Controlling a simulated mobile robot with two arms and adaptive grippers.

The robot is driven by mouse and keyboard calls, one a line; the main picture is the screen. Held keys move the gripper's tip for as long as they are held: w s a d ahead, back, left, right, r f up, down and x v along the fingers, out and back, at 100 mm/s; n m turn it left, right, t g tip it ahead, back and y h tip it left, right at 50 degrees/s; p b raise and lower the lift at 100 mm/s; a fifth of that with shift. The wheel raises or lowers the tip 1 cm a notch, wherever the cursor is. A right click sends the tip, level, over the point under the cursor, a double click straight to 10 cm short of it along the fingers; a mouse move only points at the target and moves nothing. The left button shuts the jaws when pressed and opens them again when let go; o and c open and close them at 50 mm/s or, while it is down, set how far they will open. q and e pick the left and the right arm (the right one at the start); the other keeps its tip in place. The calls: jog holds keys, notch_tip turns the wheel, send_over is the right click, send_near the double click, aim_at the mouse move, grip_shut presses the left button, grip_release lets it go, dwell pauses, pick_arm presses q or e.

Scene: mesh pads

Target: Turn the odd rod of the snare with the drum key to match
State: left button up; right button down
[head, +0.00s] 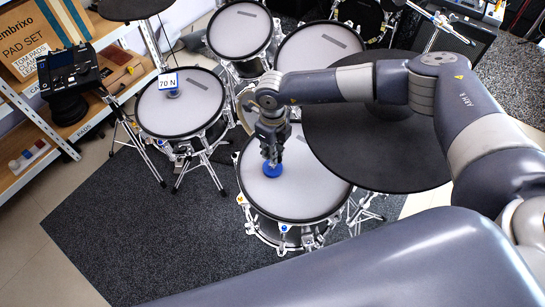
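The near drum (305,207) has a white mesh head and stands below centre; I cannot tell whether it or the left drum (195,115) is the snare. Tension rods line its rim, too small to tell which is odd. A blue marker (283,228) and an orange marker (240,199) sit at its rim. My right gripper (271,159) points down over this head, at a round blue object (273,170). Its fingers look close together, but whether they grip the blue object is unclear. I cannot make out a drum key. My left gripper is out of view.
A sign reading 70 N (168,81) stands on the left drum above a blue base. A large black cymbal pad (375,150) lies close to my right arm. Other drums stand behind. A wooden shelf (40,125) is at left. The dark carpet (130,235) is clear at lower left.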

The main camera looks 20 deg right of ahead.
jog(key=shift+r+p, duration=2.15)
jog(key=shift+r, duration=0.95)
jog(key=shift+f, duration=0.1)
